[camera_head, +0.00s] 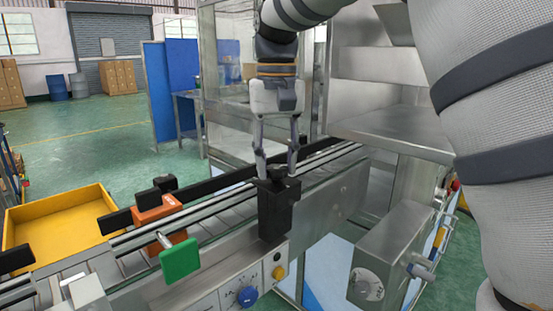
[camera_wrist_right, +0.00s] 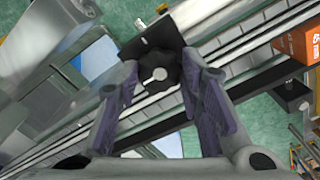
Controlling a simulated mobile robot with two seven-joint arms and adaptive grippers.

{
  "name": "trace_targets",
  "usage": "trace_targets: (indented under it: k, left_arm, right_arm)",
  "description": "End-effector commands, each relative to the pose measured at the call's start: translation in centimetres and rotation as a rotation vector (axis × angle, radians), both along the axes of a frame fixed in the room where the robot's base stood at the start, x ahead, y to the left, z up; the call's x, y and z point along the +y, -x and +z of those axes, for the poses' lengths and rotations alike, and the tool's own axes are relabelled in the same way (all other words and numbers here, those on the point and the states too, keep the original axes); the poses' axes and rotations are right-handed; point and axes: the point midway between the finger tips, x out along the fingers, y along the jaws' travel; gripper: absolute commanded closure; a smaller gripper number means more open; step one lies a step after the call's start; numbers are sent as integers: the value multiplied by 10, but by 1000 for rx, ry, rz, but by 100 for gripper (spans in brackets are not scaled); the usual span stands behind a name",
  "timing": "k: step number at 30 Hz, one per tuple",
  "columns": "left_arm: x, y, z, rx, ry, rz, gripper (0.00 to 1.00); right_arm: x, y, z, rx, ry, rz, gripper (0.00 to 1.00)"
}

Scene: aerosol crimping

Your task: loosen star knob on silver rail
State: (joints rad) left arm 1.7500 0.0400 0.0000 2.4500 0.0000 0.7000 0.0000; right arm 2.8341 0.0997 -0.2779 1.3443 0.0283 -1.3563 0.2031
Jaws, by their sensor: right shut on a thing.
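The black star knob (camera_wrist_right: 160,72) has a pale round centre and sits on a black bracket in the right wrist view. In the head view the knob (camera_head: 277,183) is partly hidden at the top of a black block (camera_head: 275,214) beside the silver rail (camera_head: 205,204). The rail also shows in the right wrist view (camera_wrist_right: 250,44). My right gripper (camera_head: 277,166) points down from above, its two fingers on either side of the knob. It is shut on the knob, as the right wrist view shows (camera_wrist_right: 160,88). My left gripper is in neither view.
An orange block (camera_head: 158,219) and a green plate on a rod (camera_head: 180,261) stand left along the conveyor. A yellow bin (camera_head: 60,228) lies further left. A steel cabinet shelf (camera_head: 395,130) stands close right of my gripper. A blue dial (camera_head: 246,296) is on the conveyor's front.

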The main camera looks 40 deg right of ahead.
Motion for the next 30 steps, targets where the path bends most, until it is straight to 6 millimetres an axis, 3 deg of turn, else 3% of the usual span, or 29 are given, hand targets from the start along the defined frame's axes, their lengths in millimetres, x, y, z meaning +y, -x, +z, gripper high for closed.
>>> trace_targets:
  k: [2,3,5,16,24,30]
  left_arm:
    - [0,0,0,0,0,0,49]
    - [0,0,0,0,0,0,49]
    - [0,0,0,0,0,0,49]
    - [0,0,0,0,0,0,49]
    - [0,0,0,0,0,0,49]
    - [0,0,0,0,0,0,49]
  right_arm:
    - [0,0,0,-1,0,-1,94]
    - [0,0,0,-1,0,-1,59]
    - [0,0,0,-1,0,-1,45]
    - [0,-1,8,-4,1,-1,45]
    - [0,-1,80,-6,2,-1,45]
    - [-1,-1,112,-2,0,-1,45]
